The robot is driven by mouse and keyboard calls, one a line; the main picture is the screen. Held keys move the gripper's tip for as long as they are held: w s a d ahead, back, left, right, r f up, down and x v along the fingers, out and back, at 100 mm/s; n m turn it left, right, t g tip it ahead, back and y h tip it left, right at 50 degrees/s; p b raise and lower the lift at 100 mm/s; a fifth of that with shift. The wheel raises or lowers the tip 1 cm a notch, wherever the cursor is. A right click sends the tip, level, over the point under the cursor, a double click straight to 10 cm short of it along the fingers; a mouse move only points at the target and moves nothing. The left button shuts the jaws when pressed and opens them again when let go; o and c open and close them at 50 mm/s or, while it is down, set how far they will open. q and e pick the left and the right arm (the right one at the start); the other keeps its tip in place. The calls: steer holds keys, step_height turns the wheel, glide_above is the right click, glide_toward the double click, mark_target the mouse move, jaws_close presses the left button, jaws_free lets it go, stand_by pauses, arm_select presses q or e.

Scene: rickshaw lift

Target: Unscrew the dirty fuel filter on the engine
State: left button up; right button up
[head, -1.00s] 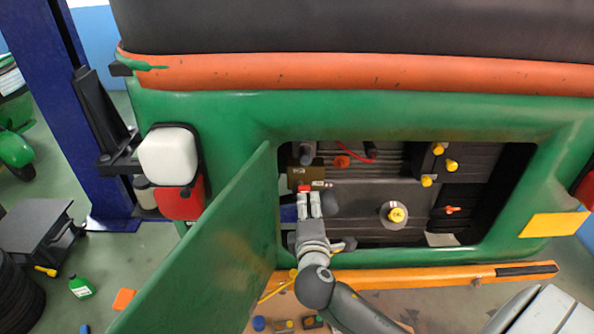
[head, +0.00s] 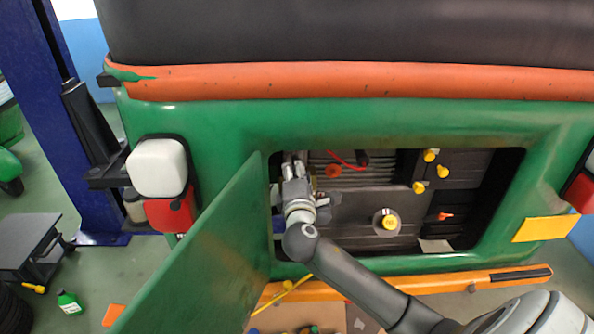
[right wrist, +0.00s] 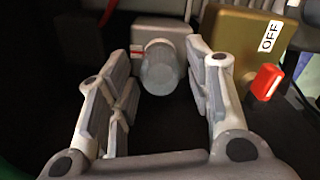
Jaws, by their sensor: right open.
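The fuel filter (right wrist: 160,68), a grey rounded cup under a pale block, sits ahead between my right gripper's fingers in the right wrist view. My right gripper (right wrist: 165,95) is open, with a finger on each side of the filter's line. I see no clear grip on the cup. In the head view the right gripper (head: 292,163) reaches into the upper left of the engine bay (head: 400,240) and hides the filter. My left gripper is not in view.
A brass-coloured box (right wrist: 240,45) marked OFF, with a red lever (right wrist: 267,81), stands right of the filter. The open green door panel (head: 215,240) is close on the left of my arm. Yellow caps (head: 389,222) and a red cable (head: 345,160) are farther right.

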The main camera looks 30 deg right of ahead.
steer(key=shift+w+d, duration=0.4)
steer(key=shift+w, duration=0.2)
steer(key=m+b, duration=0.1)
steer(key=b, duration=0.1)
steer(key=m+b, duration=0.2)
steer(key=shift+f, duration=0.4)
steer(key=m+b, duration=0.4)
steer(key=m, duration=0.3)
steer(key=shift+a+r+b, duration=0.1)
steer(key=shift+b, duration=0.2)
steer(key=m+b, duration=0.1)
steer(key=m, duration=0.2)
steer(key=shift+r, duration=0.1)
steer(key=shift+r+m+b, duration=0.2)
steer(key=shift+m+b, duration=0.2)
steer(key=shift+m, duration=0.8)
steer(key=shift+c, duration=0.2)
